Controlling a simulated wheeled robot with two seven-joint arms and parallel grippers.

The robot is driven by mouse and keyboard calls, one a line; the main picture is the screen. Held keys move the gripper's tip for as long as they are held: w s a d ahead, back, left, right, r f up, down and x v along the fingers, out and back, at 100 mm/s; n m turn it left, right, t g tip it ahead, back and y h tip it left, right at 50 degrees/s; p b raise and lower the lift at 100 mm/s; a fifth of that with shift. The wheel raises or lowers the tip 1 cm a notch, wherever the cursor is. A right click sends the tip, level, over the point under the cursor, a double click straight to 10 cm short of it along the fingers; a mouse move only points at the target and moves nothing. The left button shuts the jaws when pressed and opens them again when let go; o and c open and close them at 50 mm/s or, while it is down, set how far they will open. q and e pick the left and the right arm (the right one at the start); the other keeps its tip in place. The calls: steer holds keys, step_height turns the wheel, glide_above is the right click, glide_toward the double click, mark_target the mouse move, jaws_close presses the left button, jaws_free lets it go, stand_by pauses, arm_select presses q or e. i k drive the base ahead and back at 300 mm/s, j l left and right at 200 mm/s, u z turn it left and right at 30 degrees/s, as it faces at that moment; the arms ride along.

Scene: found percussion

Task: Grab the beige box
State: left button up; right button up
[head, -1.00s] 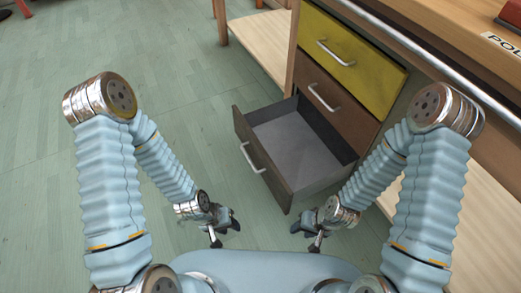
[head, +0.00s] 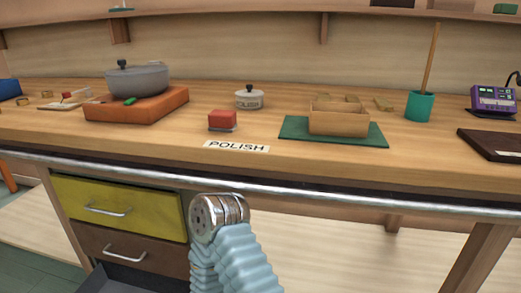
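A beige open-topped box (head: 338,123) stands on a green mat (head: 294,129) on the wooden workbench, right of the middle in the head view. Its top is open, and its inside is mostly hidden by the front wall. Only one of my arms shows now, a pale blue ribbed link with a metal joint, at the bottom in front of the bench. Neither of my grippers is in the picture, and nothing touches the box.
A red block (head: 222,119), a small lidded pot (head: 249,97) and a POLISH label (head: 237,146) lie left of the box. A grey pot (head: 138,79) stands on an orange slab (head: 137,105). A teal cup (head: 419,105) stands right. A metal rail (head: 300,192) runs along the bench front.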

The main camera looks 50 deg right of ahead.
mark_target(333, 119)
steer(key=z, duration=2.2)
